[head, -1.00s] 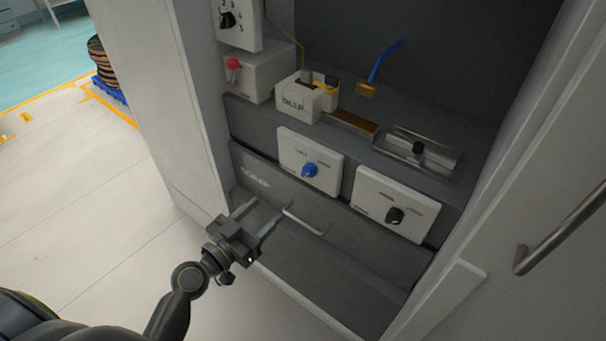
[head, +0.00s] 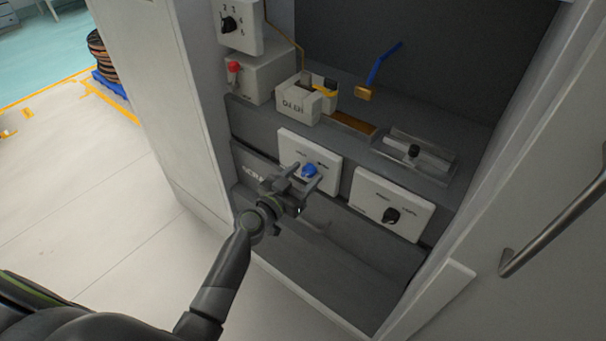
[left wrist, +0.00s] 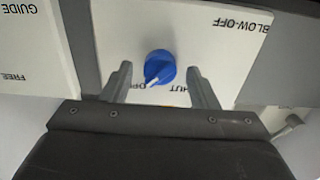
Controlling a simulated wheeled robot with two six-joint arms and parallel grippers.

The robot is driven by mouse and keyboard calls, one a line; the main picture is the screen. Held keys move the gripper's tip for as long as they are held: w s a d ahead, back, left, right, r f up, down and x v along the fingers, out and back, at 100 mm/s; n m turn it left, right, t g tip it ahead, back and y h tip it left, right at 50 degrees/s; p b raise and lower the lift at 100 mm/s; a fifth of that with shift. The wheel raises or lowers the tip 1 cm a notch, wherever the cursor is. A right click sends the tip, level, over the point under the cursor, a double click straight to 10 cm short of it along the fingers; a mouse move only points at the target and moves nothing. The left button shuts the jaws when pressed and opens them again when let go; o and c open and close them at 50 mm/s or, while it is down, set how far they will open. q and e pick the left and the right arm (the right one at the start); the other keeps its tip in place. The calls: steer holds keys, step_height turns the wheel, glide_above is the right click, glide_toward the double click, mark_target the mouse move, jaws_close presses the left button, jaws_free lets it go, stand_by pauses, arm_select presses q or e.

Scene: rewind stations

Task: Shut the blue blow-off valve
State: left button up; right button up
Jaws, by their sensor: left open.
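The blue blow-off valve knob (head: 309,170) sits on a white panel (head: 326,158) on the front of the grey bench. In the left wrist view the knob (left wrist: 159,66) has a white pointer mark at its lower left, towards a partly hidden label starting "OP". A label ending "HUT" is to the right of it, and the panel (left wrist: 215,45) reads "BLOW-OFF". My left gripper (head: 303,175) is open at the panel, with one finger on each side of the knob. In the left wrist view gaps show between the fingers and the knob. My right gripper is out of view.
A panel with a black knob (head: 391,216) is to the right, its lettering seen as "GUIDE" and "FREE" in the wrist view. A grey scrap bin (head: 345,255) lies below. A cabinet door with a bar handle (head: 550,235) is at the right.

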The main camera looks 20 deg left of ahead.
arm_select(q)
steer(key=shift+c, duration=0.3)
steer(key=c, duration=0.9)
